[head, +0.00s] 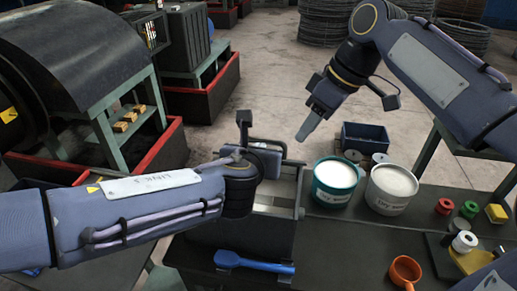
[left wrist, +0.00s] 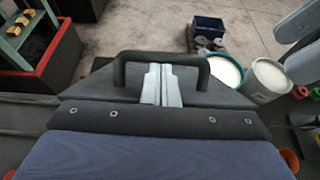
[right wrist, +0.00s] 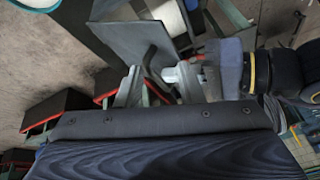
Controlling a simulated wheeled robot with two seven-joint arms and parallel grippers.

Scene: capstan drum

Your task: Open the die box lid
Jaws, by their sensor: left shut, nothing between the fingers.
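The die box (head: 240,232) is a dark grey box on the bench, and its pale inside shows in the head view. Its lid, a dark grey plate, appears raised at the far side, mostly behind my left gripper (head: 272,160). The lid (right wrist: 125,42) shows more fully in the right wrist view. In the left wrist view the black lid handle (left wrist: 203,72) arches around my left fingers (left wrist: 161,85), which are shut with nothing between them; contact cannot be told. My right gripper (head: 312,125) is open and empty, above the bench right of the box.
A teal bucket (head: 333,196) and a white bucket (head: 390,203) stand right of the box, with a blue bin (head: 365,137) behind. A blue tool (head: 255,264) lies in front. An orange cup (head: 405,271) and coloured spools stand at the right.

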